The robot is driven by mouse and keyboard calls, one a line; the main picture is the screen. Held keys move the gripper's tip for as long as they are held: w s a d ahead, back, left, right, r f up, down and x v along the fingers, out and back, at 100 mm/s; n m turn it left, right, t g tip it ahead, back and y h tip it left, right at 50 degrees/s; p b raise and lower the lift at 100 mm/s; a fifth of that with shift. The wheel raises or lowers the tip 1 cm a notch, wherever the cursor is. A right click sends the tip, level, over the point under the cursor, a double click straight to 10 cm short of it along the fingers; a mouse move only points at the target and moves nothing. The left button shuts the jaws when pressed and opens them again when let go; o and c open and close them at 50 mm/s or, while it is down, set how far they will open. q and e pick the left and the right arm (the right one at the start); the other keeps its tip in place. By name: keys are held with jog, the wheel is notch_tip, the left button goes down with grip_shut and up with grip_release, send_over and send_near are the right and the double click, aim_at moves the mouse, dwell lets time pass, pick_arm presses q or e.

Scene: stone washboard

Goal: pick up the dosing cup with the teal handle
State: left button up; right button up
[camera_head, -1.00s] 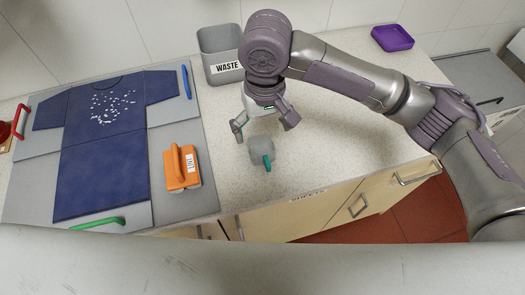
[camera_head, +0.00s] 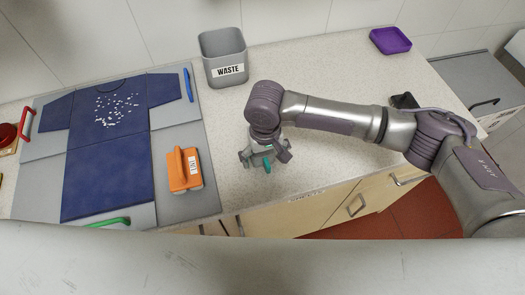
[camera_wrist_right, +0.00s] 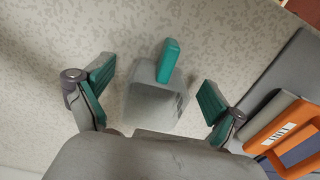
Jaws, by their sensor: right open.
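The dosing cup, a grey cup with a teal handle, stands on the speckled counter. In the head view it is mostly hidden under my right gripper (camera_head: 264,156), and its teal handle (camera_head: 267,165) shows at the front. In the right wrist view the grey cup (camera_wrist_right: 155,104) and its teal handle (camera_wrist_right: 168,60) lie between the two spread fingers of my right gripper (camera_wrist_right: 158,100). The teal finger pads are apart from the cup on both sides. The gripper is open and empty. My left gripper is not in view.
A grey waste bin (camera_head: 224,58) stands behind, and a purple tray (camera_head: 390,40) at the back right. The counter between is clear.

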jog(key=shift+f, duration=0.4)
jog(key=shift+c, duration=0.4)
jog(key=c, duration=0.8)
jog(key=shift+c, duration=0.2)
